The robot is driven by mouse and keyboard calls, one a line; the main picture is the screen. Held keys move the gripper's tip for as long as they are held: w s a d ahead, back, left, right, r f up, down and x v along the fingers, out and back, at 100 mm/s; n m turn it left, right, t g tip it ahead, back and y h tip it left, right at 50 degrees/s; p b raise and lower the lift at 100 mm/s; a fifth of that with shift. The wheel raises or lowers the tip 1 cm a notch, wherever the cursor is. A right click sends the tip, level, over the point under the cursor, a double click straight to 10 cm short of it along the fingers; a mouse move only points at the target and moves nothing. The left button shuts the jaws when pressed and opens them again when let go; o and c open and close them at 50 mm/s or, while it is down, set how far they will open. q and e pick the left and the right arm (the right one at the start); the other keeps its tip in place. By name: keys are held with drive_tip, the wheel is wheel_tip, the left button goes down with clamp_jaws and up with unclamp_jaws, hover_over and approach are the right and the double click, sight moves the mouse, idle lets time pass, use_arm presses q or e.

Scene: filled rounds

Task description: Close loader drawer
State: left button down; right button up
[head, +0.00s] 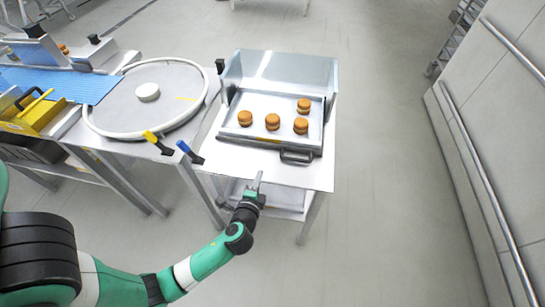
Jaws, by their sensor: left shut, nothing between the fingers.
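The loader drawer (262,141) is a shallow metal tray with a dark front edge, in the middle of the head view, pulled out from a metal housing (305,70). A dark handle (297,157) is on its front right. Several brown filled rounds (272,122) lie spread in the tray. My left gripper (257,180) is shut and empty, pointing up the picture, in front of the drawer and to the left of the handle. It appears apart from the drawer front. My right gripper is not in view.
The loader stands on a white table (318,178) with a lower shelf. To its left are a round turntable (105,118) holding a white disc (148,92), yellow and blue levers, and a blue conveyor (85,86). Open grey floor (380,200) lies to the right.

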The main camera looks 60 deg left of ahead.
use_arm(q)
drive_tip(key=b, duration=0.3)
approach(267, 145)
drive_tip(key=x, duration=0.6)
drive_tip(key=shift+d+f, duration=0.1)
drive_tip(key=shift+f, duration=0.1)
drive_tip(key=shift+w+a, duration=0.15)
drive_tip(key=shift+a, duration=0.15)
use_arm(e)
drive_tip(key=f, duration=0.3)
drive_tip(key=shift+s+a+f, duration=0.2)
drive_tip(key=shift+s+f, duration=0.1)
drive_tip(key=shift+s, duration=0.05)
use_arm(q)
drive_tip(key=shift+w+a, duration=0.1)
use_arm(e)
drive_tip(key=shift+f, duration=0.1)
